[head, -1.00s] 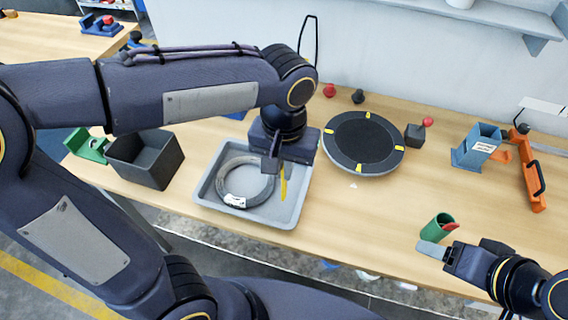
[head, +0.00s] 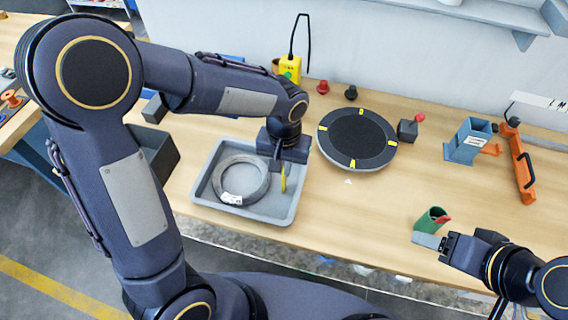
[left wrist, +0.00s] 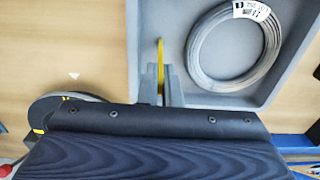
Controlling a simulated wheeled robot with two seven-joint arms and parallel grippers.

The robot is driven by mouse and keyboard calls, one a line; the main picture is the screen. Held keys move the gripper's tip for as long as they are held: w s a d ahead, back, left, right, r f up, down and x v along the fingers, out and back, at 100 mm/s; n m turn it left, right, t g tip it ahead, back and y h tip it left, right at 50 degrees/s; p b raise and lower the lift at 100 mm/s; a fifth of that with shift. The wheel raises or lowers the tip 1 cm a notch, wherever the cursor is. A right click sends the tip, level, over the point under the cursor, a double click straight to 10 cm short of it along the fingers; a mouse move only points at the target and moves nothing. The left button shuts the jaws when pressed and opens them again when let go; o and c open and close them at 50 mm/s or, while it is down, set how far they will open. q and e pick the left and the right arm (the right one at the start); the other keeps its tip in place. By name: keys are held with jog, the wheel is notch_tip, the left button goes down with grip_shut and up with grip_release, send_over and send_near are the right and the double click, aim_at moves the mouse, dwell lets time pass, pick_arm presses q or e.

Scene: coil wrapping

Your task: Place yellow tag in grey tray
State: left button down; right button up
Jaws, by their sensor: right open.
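The yellow tag (head: 283,182) hangs upright below my left gripper (head: 277,166), which is shut on it. In the head view it appears over the right part of the grey tray (head: 266,208). In the left wrist view the yellow tag (left wrist: 160,66) shows thin and edge-on at the fingertips of the left gripper (left wrist: 168,88), beside the tray wall. I cannot tell whether it touches the tray. A grey wire coil (head: 264,184) with a white label lies in the tray.
A round black turntable (head: 357,138) with yellow marks stands right of the tray. A dark bin (head: 160,150) is on its left, partly behind my left arm. A dark block (head: 407,130), blue-grey holder (head: 468,141) and orange tool (head: 522,165) stand further right. The table's middle right is clear.

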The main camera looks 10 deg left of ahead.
pick_arm(q)
jog(key=shift+f, duration=0.2)
jog(key=c, duration=1.6)
grip_release()
notch_tip(320, 180, up, 12)
jog(key=r, duration=0.1)
jog(key=shift+s+a+f+n+t+h, duration=0.35)
jog(key=shift+s+a+f+t+h, duration=0.45)
jog(key=shift+s+a, duration=1.4)
jog(key=shift+s+a+f+n+t+h, duration=0.35)
jog(key=shift+s+a+t, duration=0.75)
jog(key=shift+s, duration=2.15)
jog(key=shift+s+a+f+n+t+h, duration=0.35)
jog(key=shift+s+a+t+h, duration=0.5)
jog(key=shift+s+a, duration=1.35)
